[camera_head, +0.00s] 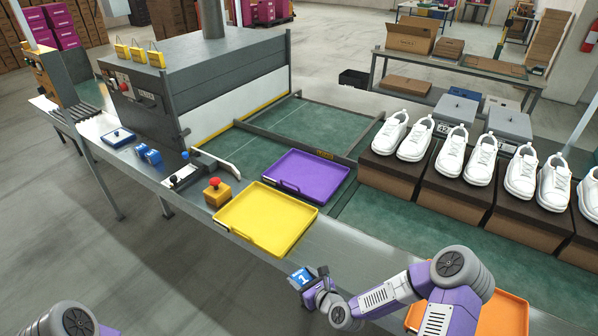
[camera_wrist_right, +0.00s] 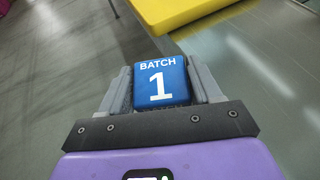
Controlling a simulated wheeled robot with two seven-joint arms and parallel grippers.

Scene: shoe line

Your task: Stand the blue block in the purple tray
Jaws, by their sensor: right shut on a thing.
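The blue block (camera_head: 301,278) carries a white "1", and the right wrist view shows "BATCH 1" on the same block (camera_wrist_right: 160,82). My right gripper (camera_head: 312,279) is shut on it, with one grey finger on each side in the right wrist view (camera_wrist_right: 160,88). The block is held at the near edge of the metal table, in front of the yellow tray. The purple tray (camera_head: 333,171) lies empty on the green belt, behind and right of the yellow tray. My left gripper is out of view; only part of my left arm shows at bottom left.
The empty yellow tray (camera_head: 258,232) lies between the block and the purple tray. A red-button box (camera_head: 217,197) stands left of it. An orange tray (camera_head: 506,316) is partly behind my right arm. White shoes on brown boxes (camera_head: 392,174) stand right of the purple tray.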

